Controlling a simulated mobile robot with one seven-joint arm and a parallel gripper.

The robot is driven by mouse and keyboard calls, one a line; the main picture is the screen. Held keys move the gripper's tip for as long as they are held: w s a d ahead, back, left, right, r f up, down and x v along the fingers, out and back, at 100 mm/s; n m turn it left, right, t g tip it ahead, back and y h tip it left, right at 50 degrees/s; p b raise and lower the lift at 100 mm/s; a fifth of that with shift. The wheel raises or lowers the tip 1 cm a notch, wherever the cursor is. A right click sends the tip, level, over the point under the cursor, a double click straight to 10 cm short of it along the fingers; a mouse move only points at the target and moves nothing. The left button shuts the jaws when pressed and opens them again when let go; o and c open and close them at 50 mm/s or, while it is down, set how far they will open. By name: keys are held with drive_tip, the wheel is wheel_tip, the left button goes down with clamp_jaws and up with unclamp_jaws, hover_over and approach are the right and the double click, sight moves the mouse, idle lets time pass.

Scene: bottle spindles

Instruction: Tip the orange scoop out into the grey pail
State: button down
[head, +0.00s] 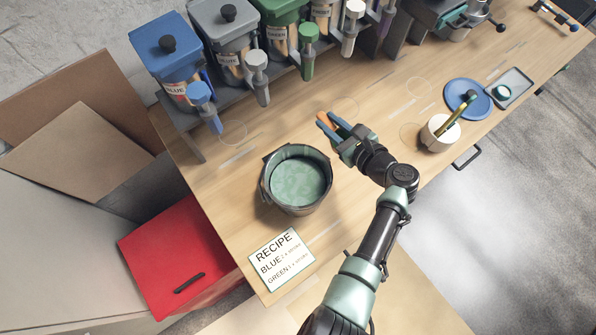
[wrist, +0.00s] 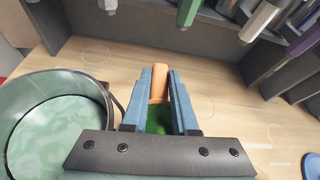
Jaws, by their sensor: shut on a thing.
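The orange scoop (head: 325,118) is held between the blue fingers of my gripper (head: 328,121), which is shut on it. In the wrist view my gripper (wrist: 159,78) shows the orange part of the scoop (wrist: 158,84) between its fingers, with a green patch just below it. Whether that green is the scoop's contents I cannot tell. The grey pail (head: 300,208) stands upright on the bench, left of and nearer than my gripper, and holds pale green marbled stuff. In the wrist view the pail (wrist: 40,86) is at the left, apart from the fingers.
Dispensers with spouts, including a blue one (head: 165,62) and a green one (head: 282,40), line the back. A recipe card (head: 281,258) lies in front of the pail. A cream pot (head: 438,140), a blue plate (head: 460,88) and a small tray (head: 521,82) are at the right.

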wheel_tip(320, 180, up, 2)
drive_tip(key=shift+r+m+y+p, duration=0.1)
drive_tip(key=shift+m+y+p, duration=0.3)
drive_tip(key=shift+p, duration=0.85)
